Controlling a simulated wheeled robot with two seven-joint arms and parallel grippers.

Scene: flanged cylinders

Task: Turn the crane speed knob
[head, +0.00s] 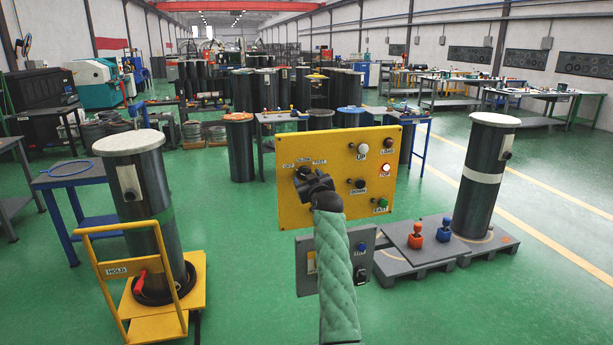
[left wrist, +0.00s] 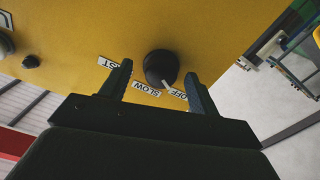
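The crane speed knob (head: 304,172) is a round black knob at the upper left of the yellow control panel (head: 341,150), with OFF, SLOW and FAST labels around it. In the left wrist view the knob (left wrist: 161,67) sits between my left gripper's two fingertips, with a gap on each side. Its white pointer mark is on the side of the OFF and SLOW labels, seemingly nearer OFF. My left gripper (head: 308,178) is open in front of the panel and partly covers the knob in the head view; it also shows in the left wrist view (left wrist: 159,70). My right gripper is out of view.
The panel also has a white button (head: 362,148), a lit red button (head: 386,168), a black knob (head: 357,184) and a green button (head: 381,203). A grey box (head: 362,262) is below. A yellow trolley (head: 193,290) stands left; a grey pallet (head: 474,246) stands right.

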